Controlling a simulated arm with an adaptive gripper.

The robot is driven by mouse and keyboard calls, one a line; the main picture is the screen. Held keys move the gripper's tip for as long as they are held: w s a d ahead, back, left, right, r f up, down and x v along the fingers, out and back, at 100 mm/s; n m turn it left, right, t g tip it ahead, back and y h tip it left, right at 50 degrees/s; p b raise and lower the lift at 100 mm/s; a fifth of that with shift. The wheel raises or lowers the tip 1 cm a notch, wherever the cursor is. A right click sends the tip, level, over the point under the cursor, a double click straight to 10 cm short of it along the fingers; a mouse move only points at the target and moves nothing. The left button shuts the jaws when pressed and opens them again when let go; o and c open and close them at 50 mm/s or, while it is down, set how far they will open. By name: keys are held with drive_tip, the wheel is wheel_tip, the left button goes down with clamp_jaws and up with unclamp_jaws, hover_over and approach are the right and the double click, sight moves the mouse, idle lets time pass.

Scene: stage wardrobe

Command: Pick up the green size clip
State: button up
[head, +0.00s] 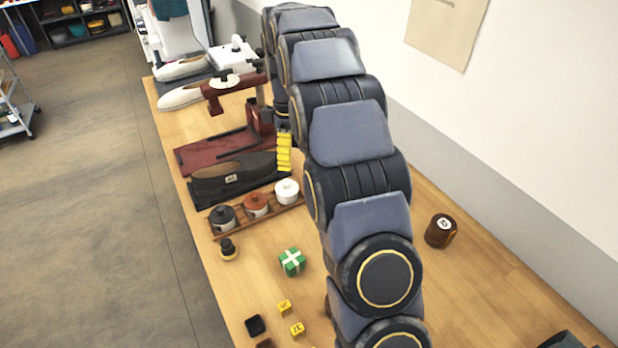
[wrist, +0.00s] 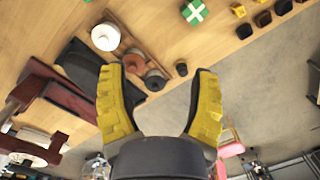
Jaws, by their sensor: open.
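The green size clip (head: 292,261) looks like a small green block with a white cross band on top. It sits on the wooden table to the left of my arm, and in the wrist view it shows at the top edge (wrist: 195,12). My gripper (wrist: 160,75) has two yellow ridged fingers spread wide apart with nothing between them. It is well away from the green clip, over the shoe and jar end of the table. In the head view my arm hides most of the gripper; a yellow ridged finger shows at the arm's left side.
A rack with dark, orange and white (head: 287,191) jars, a black-topped stamp (head: 228,249), and a dark shoe (head: 233,173) stand farther back. Yellow cubes (head: 297,329) and a black block (head: 255,325) lie nearer. A brown cylinder (head: 441,230) stands right of my arm.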

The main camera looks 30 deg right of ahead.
drive_tip(key=w+d+f+n, duration=0.2)
drive_tip(key=d+f, duration=0.2)
drive_tip(key=f, duration=0.1)
drive_tip(key=w+d+f+n, duration=0.2)
drive_tip(key=w+d+f, duration=0.1)
drive_tip(key=f, duration=0.3)
drive_tip(key=w+d+f+n, duration=0.2)
drive_tip(key=w+d+f, duration=0.1)
drive_tip(key=d+f, duration=0.2)
drive_tip(key=shift+w+d+f+t, duration=0.2)
drive_tip(key=shift+d+f+t, duration=0.05)
drive_tip(key=shift+f+t, duration=0.15)
drive_tip(key=shift+d+f, duration=0.15)
drive_tip(key=shift+f, duration=0.45)
wheel_tip(320, 180, down, 7)
drive_tip(key=shift+r, duration=0.1)
drive_tip(key=c, duration=0.9)
